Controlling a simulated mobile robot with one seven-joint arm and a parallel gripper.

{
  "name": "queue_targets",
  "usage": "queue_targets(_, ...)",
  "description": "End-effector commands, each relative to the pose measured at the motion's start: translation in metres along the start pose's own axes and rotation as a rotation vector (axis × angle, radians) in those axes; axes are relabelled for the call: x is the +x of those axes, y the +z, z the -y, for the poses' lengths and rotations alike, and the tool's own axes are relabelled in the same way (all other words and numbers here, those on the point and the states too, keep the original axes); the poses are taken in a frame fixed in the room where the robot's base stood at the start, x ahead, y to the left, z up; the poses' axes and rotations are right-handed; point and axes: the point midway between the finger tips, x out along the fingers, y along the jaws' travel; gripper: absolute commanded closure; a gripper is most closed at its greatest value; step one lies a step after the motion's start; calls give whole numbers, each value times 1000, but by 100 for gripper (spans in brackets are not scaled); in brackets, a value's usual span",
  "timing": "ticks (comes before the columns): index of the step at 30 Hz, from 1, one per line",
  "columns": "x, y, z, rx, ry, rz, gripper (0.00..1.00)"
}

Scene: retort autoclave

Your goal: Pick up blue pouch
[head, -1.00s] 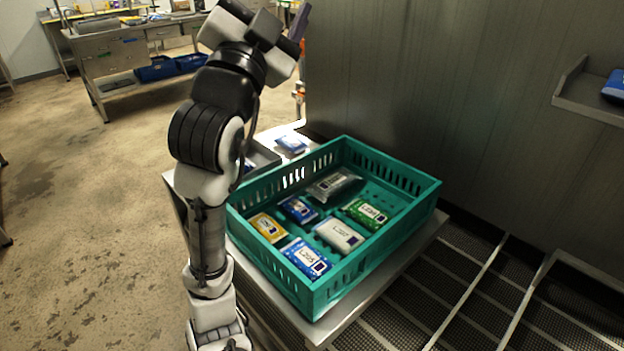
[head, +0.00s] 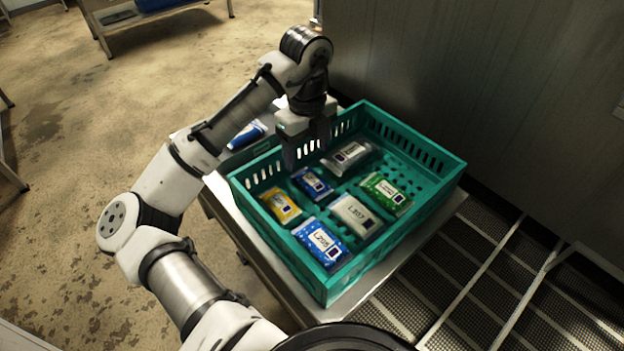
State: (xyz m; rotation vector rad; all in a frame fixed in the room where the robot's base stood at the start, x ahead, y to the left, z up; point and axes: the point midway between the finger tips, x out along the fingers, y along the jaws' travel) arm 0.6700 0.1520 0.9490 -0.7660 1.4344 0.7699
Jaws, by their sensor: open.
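Blue pouches show in several places. A larger blue and white pouch (head: 321,243) lies at the near end of the green crate (head: 400,254). A smaller dark blue pouch (head: 312,184) lies behind it, near the crate's left side. Another blue and white pouch (head: 246,135) lies outside the crate, at its back left. My gripper (head: 306,153) points down over the crate's back left part, with its fingers apart and nothing seen between them. It appears above and behind the small dark blue pouch; its exact height is hard to tell.
The crate also holds a yellow pouch (head: 281,205), a white pouch (head: 356,215), a green pouch (head: 386,193) and a silver-grey pouch (head: 347,157). The crate's walls stand around them. A metal wall (head: 480,90) rises behind, and mesh grating (head: 490,260) lies to the right.

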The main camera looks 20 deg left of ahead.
Motion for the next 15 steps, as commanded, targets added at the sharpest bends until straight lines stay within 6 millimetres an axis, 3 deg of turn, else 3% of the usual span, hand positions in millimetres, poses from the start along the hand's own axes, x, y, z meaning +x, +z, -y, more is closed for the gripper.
queue_targets(4, 24, 0, 0, 0, -2, -3, 29)
queue_targets(15, 52, -2, 4, 1, -4, -3, 29)
